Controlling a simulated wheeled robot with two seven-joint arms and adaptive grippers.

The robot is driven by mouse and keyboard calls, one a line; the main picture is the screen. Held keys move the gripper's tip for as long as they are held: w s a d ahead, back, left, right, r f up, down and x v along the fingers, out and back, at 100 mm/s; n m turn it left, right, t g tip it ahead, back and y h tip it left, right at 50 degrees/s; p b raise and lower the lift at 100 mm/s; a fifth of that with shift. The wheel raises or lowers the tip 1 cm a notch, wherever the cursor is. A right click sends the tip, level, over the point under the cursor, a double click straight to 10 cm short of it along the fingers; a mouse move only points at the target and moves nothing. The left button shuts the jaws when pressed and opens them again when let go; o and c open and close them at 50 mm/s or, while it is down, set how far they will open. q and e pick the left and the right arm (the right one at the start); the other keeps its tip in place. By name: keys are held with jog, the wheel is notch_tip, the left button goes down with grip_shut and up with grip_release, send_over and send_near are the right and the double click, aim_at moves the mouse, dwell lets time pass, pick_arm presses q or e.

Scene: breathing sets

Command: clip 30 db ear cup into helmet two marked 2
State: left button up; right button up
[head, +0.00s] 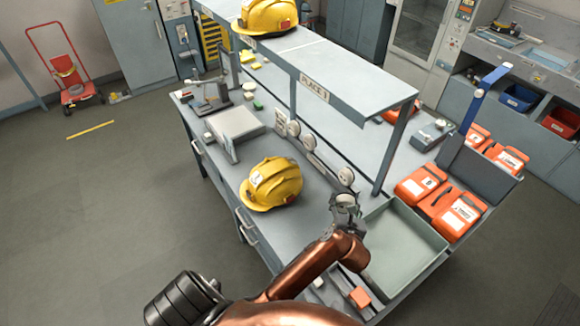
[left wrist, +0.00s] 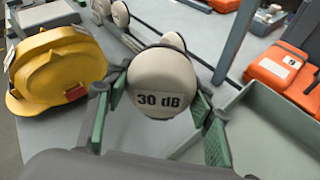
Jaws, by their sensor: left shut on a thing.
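My left gripper (head: 345,212) is shut on the pale 30 dB ear cup (left wrist: 160,85), whose label faces the left wrist camera; its green-padded fingers (left wrist: 160,120) stand on both sides of the cup. They are over the bench, between the helmet and the grey-green tray. A yellow helmet (head: 272,184) sits on the bench to the left of the gripper, apart from it; it also shows in the left wrist view (left wrist: 55,70). Its white label is too small to read. Another yellow helmet (head: 266,16) stands on the upper shelf. My right gripper is out of view.
Other ear cups (head: 346,176) stand in a row along the back of the bench. An open tray (head: 425,232) lies right of the gripper, with orange cases (head: 422,184) beyond it. The raised shelf (head: 345,78) overhangs the back. A grey box (head: 235,122) stands left of the helmet.

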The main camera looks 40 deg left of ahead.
pick_arm(q)
jog(key=s+a+r+n+g+y+p, duration=0.1)
jog(key=a+n+g+y+p, duration=0.25)
jog(key=a, duration=0.75)
jog(key=s+a+r+n+g+y+p, duration=0.15)
jog(key=a+n+g+p, duration=0.3)
jog(key=a, duration=0.65)
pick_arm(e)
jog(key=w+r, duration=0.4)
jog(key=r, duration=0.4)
pick_arm(q)
notch_tip(320, 180, down, 6)
jog(key=n+b, duration=0.1)
jog(key=b, duration=0.5)
jog(key=shift+f+g+y, duration=0.2)
jog(key=shift+g+y, duration=0.1)
jog(key=shift+y, duration=0.1)
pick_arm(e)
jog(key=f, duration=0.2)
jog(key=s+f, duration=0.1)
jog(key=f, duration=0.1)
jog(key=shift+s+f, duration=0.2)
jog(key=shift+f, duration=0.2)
pick_arm(q)
jog(key=shift+s+a, duration=0.1)
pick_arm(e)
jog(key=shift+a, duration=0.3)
